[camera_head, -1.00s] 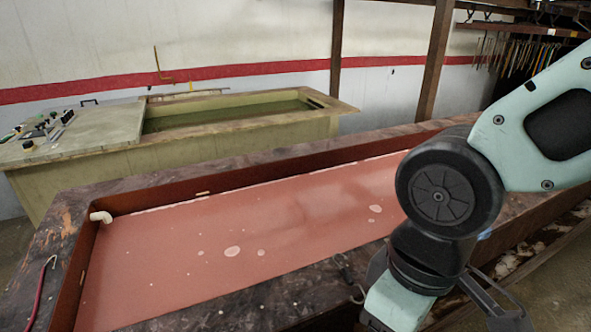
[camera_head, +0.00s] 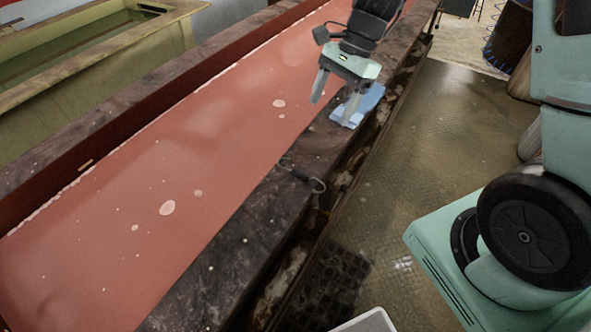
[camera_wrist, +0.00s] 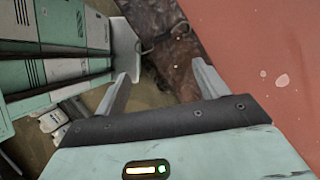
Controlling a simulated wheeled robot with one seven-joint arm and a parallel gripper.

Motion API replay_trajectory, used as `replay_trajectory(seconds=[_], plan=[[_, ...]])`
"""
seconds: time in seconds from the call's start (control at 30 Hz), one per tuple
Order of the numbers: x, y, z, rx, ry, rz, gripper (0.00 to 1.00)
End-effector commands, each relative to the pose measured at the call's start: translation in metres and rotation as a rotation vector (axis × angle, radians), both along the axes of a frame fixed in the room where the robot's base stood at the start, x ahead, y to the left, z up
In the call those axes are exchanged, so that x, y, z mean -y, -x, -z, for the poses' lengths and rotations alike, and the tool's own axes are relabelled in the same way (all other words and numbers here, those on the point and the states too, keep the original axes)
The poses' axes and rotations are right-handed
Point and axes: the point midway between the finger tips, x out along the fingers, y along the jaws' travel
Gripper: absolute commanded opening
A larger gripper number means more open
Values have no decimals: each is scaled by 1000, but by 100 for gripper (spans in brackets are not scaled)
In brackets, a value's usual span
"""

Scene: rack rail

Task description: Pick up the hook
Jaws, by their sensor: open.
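A small dark hook (camera_head: 300,174) with a thin wire loop at one end lies on the dark, worn ledge of the long red tank. In the wrist view, the hook (camera_wrist: 178,30) appears near the top, beyond the fingertips, with its loop toward the left. My gripper (camera_head: 331,108) is above the ledge, farther along it than the hook. In the wrist view, my gripper (camera_wrist: 160,78) has its two fingers spread with nothing between them. The hook is apart from the fingers.
The red tank floor (camera_head: 190,165) has pale spots. A greenish tank (camera_head: 110,65) stands at the upper left. Open metal floor (camera_head: 430,140) lies to the right of the ledge.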

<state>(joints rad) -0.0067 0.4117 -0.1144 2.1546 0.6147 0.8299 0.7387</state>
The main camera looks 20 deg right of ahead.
Motion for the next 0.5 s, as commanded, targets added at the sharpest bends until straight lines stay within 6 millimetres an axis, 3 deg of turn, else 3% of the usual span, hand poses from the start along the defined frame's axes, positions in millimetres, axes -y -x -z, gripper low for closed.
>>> replay_trajectory(seconds=[0.17,0.5], plan=[[-6,1,20,-11,0,21,72],[-33,8,84,-9,0,18,72]])
